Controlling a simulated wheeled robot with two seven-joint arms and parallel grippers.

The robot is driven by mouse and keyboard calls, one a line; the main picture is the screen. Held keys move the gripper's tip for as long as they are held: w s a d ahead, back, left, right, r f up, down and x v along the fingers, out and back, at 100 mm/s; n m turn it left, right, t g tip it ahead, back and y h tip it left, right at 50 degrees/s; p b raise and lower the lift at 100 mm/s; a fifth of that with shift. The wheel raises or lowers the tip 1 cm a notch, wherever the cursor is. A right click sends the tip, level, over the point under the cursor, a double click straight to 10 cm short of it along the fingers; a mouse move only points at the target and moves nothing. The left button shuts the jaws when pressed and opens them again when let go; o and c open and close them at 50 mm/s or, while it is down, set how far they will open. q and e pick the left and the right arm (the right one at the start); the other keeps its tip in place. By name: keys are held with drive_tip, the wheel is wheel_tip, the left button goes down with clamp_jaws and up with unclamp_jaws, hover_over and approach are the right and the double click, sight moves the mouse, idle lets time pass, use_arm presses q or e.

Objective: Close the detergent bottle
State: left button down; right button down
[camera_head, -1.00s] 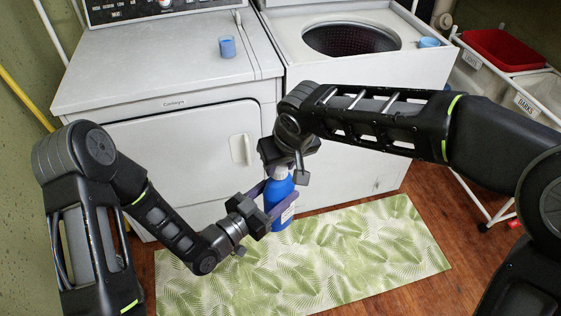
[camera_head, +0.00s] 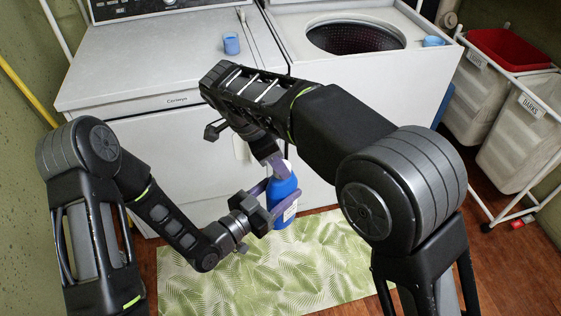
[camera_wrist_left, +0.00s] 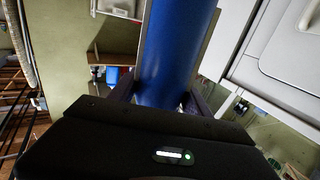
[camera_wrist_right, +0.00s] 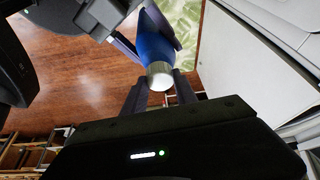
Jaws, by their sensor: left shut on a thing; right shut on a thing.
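The blue detergent bottle (camera_head: 284,203) is upright in front of the dryer, held above the green mat. My left gripper (camera_head: 276,194) is shut around its body from the left; the blue body also fills the middle of the left wrist view (camera_wrist_left: 175,50). The bottle's light grey-white cap (camera_wrist_right: 160,77) sits at its top, between the fingers of my right gripper (camera_wrist_right: 162,92), which is shut on it. In the head view my right gripper (camera_head: 280,166) mostly hides the cap. I cannot tell how tightly the cap sits.
A white dryer (camera_head: 130,75) and an open top-loading washer (camera_head: 425,75) stand behind. A blue cup (camera_head: 231,43) is on the dryer and another (camera_head: 433,41) on the washer. A leaf-patterned mat (camera_head: 220,275) covers the floor. A laundry cart (camera_head: 525,130) stands at right.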

drive_tip(key=shift+r+m, duration=0.1)
drive_tip(key=shift+m, duration=0.4)
drive_tip(key=c, duration=1)
unclamp_jaws()
drive_tip(key=shift+o, duration=0.4)
drive_tip(key=o, duration=0.5)
drive_tip(key=shift+d, duration=0.1)
